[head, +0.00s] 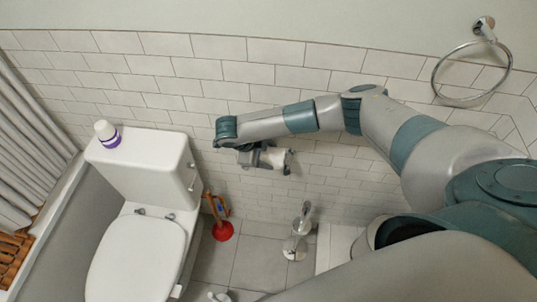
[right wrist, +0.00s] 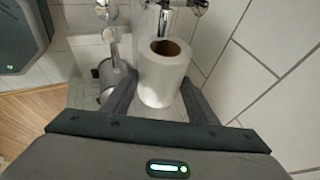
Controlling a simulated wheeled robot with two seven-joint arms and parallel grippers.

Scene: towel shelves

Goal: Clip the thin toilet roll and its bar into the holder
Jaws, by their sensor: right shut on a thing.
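My right gripper (head: 272,158) is at the tiled wall, to the right of the toilet tank in the head view. It is shut on a white toilet roll (head: 287,161). In the right wrist view the toilet roll (right wrist: 164,80) sits between the two fingers (right wrist: 158,92), its brown core opening tilted toward the camera. Chrome fittings (right wrist: 165,18) show just beyond the roll at the top; I cannot tell which part is the holder and which is the bar. The holder is hidden by my arm in the head view. My left gripper is not in view.
The toilet (head: 135,255) stands at left with a white and purple bottle (head: 107,134) on its tank. A red plunger (head: 222,231) and a toilet brush stand (head: 295,246) are on the floor below. A towel ring (head: 472,72) hangs at upper right.

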